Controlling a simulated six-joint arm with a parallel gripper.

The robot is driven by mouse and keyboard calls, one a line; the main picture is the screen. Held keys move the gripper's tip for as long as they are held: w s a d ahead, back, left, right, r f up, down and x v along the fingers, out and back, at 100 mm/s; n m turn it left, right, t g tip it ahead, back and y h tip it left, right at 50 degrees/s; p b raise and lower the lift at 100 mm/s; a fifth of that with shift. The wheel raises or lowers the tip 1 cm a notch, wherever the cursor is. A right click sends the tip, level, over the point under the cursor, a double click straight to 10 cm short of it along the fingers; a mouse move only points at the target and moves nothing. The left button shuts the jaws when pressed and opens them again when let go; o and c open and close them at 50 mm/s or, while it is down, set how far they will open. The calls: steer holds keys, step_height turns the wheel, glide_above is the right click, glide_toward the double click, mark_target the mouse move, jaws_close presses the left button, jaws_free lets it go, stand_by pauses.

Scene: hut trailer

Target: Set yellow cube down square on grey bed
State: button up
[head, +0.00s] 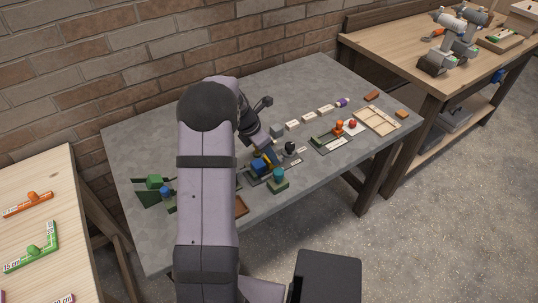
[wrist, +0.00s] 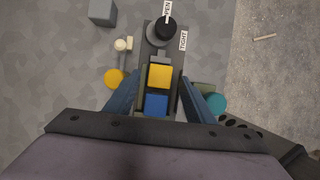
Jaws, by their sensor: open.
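The yellow cube (wrist: 159,76) is between my spread fingers in the wrist view, directly against or just above a blue block (wrist: 156,104). Both lie in line on a narrow dark grey fixture, which I take as the grey bed (wrist: 176,58). Whether the cube's underside touches the bed is hidden. Its top looks roughly square to the fixture. My gripper (wrist: 158,78) is open, with a blue finger on each side and gaps to the cube. In the head view the yellow cube (head: 268,155) shows partly beside the blue block (head: 259,165), under my gripper.
A black knob (wrist: 164,29) with OPEN and TIGHT labels stands at the fixture's far end. A teal cylinder (wrist: 217,103) is close outside my right finger. A yellow disc (wrist: 114,78) and a pale peg (wrist: 121,44) are left. A grey cube (wrist: 102,12) stands farther off.

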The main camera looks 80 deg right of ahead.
steer(key=v, duration=1)
steer(key=w+a+f+m+t+y, duration=0.1)
steer(key=w+a+f+m+t, duration=0.2)
steer(key=w+a, duration=2)
steer(key=s+a+f+m+y, duration=0.1)
steer(key=s+a+m, duration=0.2)
steer(key=a, duration=1)
steer(key=s+a+f+m+y, duration=0.1)
steer(key=s+a+m, duration=0.2)
steer(key=a, duration=1.1)
steer(key=shift+s+f+b, duration=0.3)
steer(key=shift+s+b, duration=0.05)
steer(key=shift+b, duration=0.1)
steer(key=shift+r, duration=0.15)
steer(key=shift+r+p, duration=0.75)
steer(key=shift+p, duration=0.15)
